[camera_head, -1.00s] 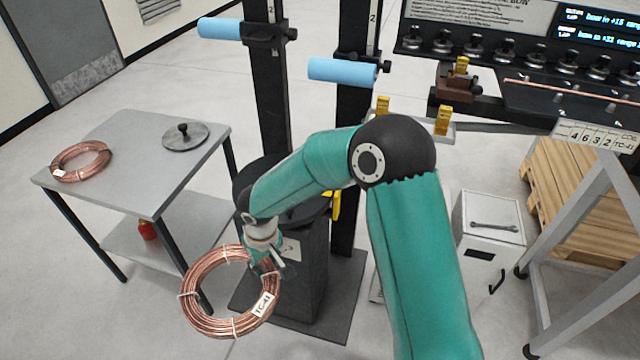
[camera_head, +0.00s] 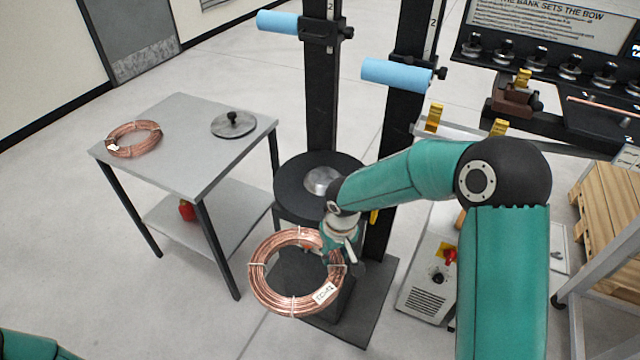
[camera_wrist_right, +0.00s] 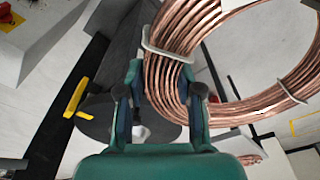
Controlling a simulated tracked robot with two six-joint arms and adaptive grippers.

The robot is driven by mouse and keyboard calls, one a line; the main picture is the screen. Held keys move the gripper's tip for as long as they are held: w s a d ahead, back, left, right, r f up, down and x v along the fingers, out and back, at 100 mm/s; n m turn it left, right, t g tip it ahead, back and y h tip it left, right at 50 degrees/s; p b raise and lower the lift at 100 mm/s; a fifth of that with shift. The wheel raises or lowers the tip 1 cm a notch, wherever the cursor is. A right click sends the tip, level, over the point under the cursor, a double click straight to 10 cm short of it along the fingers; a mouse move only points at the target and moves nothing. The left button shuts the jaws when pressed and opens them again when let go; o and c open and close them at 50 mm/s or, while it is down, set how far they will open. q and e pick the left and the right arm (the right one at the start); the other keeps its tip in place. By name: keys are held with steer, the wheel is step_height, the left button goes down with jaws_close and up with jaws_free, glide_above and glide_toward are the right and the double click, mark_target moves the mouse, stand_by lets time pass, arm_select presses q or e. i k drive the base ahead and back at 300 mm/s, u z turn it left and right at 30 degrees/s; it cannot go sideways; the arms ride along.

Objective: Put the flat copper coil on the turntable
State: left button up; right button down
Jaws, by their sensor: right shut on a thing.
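The flat copper coil (camera_head: 268,291), tied with pale bands and carrying a white tag, hangs in my right gripper (camera_head: 338,252). The right wrist view shows the gripper (camera_wrist_right: 166,100) shut around one side of the coil's ring (camera_wrist_right: 166,60). The coil is held in front of the black pedestal, below the height of the turntable (camera_head: 289,189), the dark round top with a pale metal hub. My arm partly covers the turntable's right side. My left gripper is out of view; a bit of teal arm shows at the lower left.
A grey table (camera_head: 180,130) on the left bears another copper coil (camera_head: 133,139) and a round lid-like disc with a knob (camera_head: 233,124). A dark column (camera_head: 395,140) with blue rollers (camera_head: 397,73) rises behind the turntable. A grey control box (camera_head: 428,285) stands right of the pedestal.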

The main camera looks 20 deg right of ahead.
mark_target(325, 181)
steer(key=z, duration=0.05)
steer(key=i, duration=1)
steer(key=u, duration=0.05)
